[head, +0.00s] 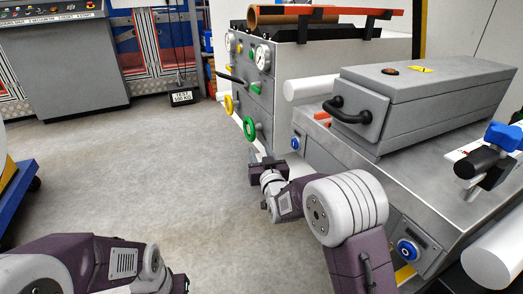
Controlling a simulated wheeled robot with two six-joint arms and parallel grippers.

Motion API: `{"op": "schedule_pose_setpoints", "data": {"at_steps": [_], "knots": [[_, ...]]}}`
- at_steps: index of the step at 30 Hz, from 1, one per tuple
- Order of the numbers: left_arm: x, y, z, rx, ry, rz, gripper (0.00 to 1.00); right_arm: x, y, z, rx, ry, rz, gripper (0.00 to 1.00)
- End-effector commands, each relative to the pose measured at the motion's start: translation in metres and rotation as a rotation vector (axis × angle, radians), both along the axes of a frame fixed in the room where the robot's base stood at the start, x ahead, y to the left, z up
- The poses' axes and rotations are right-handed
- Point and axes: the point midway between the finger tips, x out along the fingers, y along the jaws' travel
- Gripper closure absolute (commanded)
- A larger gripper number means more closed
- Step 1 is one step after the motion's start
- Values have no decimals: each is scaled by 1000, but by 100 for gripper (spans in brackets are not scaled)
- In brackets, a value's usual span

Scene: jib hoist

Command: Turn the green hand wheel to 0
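The green hand wheel (249,128) is on the front panel of the grey cabinet left of centre, seen at a steep angle. Its scale and pointer are too small to read. My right gripper (259,158) is just below and slightly right of the green wheel in the picture. Its fingers are small and dark, and I cannot tell whether they are open or touch anything. I see no clear contact with the wheel. My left arm lies at the bottom left; only a dark part of its end shows at the lower edge, and its fingertips are not visible.
A yellow wheel (228,106) is on the same panel, left of the green one. Gauges (263,57) and a black handle (231,75) are above. A grey bench (335,150) with a lidded box (425,90) stands close on the right.

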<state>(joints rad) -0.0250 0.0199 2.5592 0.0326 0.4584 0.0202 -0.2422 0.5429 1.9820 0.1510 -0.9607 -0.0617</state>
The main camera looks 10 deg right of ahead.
Motion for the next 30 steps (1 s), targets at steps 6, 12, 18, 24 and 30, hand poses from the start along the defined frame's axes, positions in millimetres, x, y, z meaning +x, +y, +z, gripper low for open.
{"op": "schedule_pose_setpoints", "data": {"at_steps": [6,12,18,24,30], "knots": [[0,0,9,0,0,0,64,5,1,4,0,2,1,61],[0,0,50,0,0,0,64,39,5,11,0,4,0,61],[0,0,87,0,0,0,64,68,8,9,-1,4,1,61],[0,0,71,0,1,0,64,87,11,-1,0,0,0,61],[0,0,71,0,0,0,64,90,11,-1,0,2,1,61]]}}
